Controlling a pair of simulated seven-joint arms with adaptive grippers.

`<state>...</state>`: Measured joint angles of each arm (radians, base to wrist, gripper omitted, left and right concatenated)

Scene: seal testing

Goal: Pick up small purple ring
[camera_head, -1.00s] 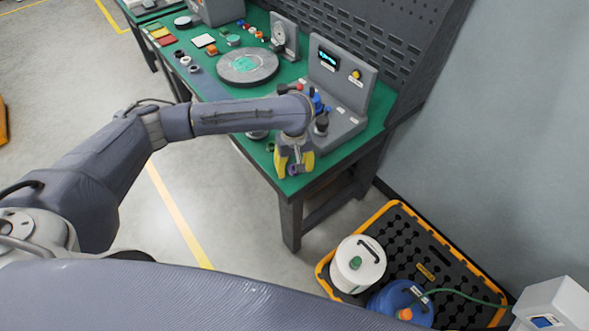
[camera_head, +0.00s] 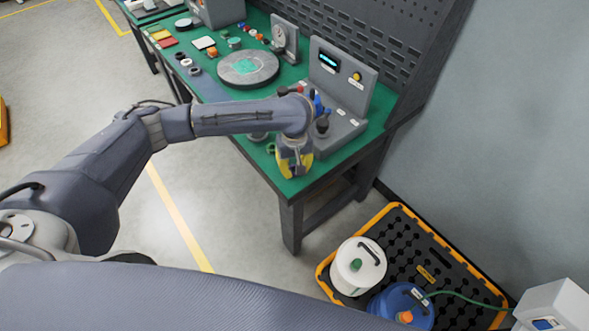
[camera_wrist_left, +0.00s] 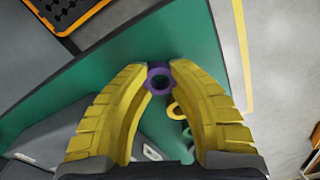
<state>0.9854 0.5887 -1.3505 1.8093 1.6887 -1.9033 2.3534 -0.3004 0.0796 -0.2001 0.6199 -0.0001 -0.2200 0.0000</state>
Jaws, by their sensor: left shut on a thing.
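The small purple ring (camera_wrist_left: 158,79) shows in the left wrist view between the tips of my left gripper's yellow fingers. My left gripper (camera_wrist_left: 159,72) is shut on the ring, with a fingertip on either side of it. In the head view my left gripper (camera_head: 294,170) points down over the near end of the green workbench (camera_head: 318,175). The ring cannot be made out in the head view now. My right gripper is not in view.
A grey test unit (camera_head: 340,85) with a display stands beside my left gripper. A round grey plate (camera_head: 248,68) lies farther along the bench. In the wrist view a yellow ring (camera_wrist_left: 175,111) lies close by. A black and orange pallet (camera_head: 430,262) holds containers on the floor.

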